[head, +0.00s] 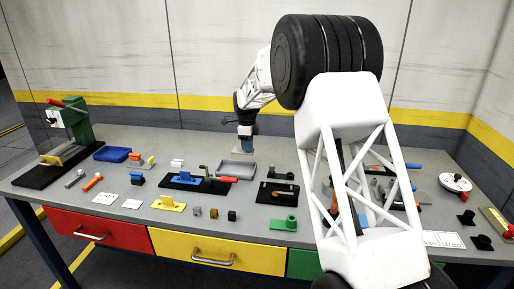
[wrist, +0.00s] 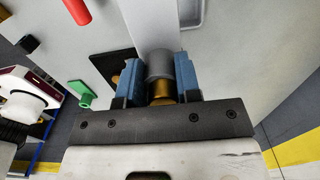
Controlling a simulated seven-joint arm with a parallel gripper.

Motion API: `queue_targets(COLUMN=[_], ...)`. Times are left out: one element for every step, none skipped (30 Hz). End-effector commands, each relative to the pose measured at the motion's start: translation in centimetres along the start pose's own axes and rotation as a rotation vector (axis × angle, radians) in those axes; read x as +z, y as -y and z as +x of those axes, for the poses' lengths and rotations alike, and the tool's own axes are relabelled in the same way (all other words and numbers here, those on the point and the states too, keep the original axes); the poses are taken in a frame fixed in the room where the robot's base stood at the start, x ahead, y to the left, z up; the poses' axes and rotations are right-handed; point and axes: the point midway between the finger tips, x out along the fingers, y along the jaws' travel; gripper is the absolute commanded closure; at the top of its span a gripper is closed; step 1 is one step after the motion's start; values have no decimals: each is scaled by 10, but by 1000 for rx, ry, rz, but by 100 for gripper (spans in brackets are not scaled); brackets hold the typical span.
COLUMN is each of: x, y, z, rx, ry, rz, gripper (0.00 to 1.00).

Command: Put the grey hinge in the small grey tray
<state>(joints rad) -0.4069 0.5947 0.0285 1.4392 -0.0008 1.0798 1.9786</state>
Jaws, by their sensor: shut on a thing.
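My gripper (head: 244,147) is at the back of the bench, behind the small grey tray (head: 236,180). In the wrist view, the blue fingers of my gripper (wrist: 158,70) are shut on a grey rounded piece with a brass part below it. This looks like the grey hinge (wrist: 159,64), though its full shape is partly hidden by the fingers. In the wrist view the tray's pale rim (wrist: 203,12) shows at the top edge, apart from the held piece.
A blue tray (head: 112,154) stands at the left near a green press (head: 78,122). A black plate with a red-handled clamp (head: 228,180) lies in front of the grey tray. Several small blocks lie along the front. The bench behind the grey tray is mostly clear.

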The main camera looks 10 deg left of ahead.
Motion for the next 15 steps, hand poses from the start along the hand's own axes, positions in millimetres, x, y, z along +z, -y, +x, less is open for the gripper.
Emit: queue_targets(x=[8,12,17,20,23,26,28,30,32,33,34,35,36,36,36], y=[3,4,6,7,8,9,10,10,11,11,12,12,12,12,12], z=[1,0,0,1,1,1,0,0,1,1,1,1,2,2,1], rx=[0,-1,-2,-1,-2,-2,-2,-2,-2,-2,-1,-1,-1,-1,-1], ry=[0,0,1,1,1,1,1,1,1,1,0,0,0,0,0], rz=[-1,-1,-2,-2,-2,-2,-2,-2,-1,-1,-1,-1,-1,-1,0], gripper=[100,100,100,100,100,100,100,100,100,100,100,100,100,100,100])
